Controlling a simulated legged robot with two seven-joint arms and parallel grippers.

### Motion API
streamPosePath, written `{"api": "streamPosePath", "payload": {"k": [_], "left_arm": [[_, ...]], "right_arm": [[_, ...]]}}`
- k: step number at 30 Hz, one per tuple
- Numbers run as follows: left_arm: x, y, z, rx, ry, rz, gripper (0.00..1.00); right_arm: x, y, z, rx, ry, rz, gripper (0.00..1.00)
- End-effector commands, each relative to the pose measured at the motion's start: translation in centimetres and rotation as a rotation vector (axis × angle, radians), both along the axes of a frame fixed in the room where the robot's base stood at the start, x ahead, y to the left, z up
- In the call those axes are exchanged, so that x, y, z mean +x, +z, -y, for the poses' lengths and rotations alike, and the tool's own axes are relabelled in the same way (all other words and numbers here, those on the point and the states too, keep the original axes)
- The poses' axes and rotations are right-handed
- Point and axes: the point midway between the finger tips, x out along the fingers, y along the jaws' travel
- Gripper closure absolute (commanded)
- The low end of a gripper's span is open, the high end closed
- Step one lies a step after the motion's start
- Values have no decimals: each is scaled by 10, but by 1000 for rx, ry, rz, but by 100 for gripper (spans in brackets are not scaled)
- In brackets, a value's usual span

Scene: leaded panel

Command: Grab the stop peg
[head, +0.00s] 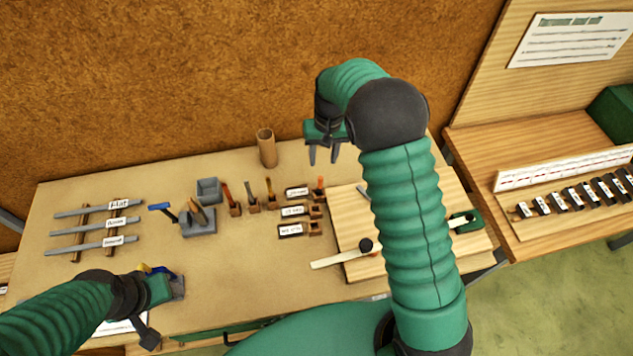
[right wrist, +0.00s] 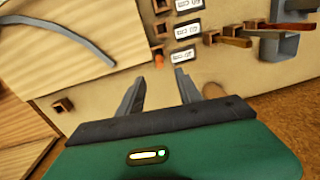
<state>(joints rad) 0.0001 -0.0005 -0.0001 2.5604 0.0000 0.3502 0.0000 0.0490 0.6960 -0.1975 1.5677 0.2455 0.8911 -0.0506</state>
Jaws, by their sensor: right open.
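A small orange-topped peg (head: 320,183), which looks like the stop peg, stands in a small wooden block beside the farthest of three white labels (head: 297,192). The label text is too small to read. In the right wrist view the peg (right wrist: 158,61) shows just beyond and between the fingertips. My right gripper (head: 323,161) is open and empty, fingers pointing down, above the bench and apart from the peg. My left gripper (head: 167,285) is low at the front left, near a grey block with blue and yellow parts; its fingers are not clear.
A wooden board (head: 350,215) lies right of the labels, with a pale strip and a black knob (head: 366,245) on it. Upright tools (head: 253,203) stand to the left. A cardboard tube (head: 267,147) stands behind, near the right gripper. Labelled bars (head: 95,227) lie far left.

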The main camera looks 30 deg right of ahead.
Motion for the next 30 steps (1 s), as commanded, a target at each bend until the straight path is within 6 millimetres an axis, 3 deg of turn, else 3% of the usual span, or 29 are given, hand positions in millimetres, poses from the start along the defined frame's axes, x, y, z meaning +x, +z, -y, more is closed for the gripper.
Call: {"api": "streamPosePath", "payload": {"k": [6,14,18,21,27,30], "left_arm": [[0,12,0,0,0,0,44],[0,25,0,0,0,0,44],[0,35,0,0,0,1,44],[0,36,0,0,0,0,44],[0,35,0,0,0,0,44],[0,35,0,0,0,0,44]], "right_arm": [[5,-55,-3,0,0,-9,58],[3,-85,-6,0,0,-9,58],[2,-112,-8,0,-1,-7,58],[4,-122,-9,0,-1,-4,58],[5,-124,-8,0,-1,-3,58],[5,-124,-8,0,-1,-3,72]]}}
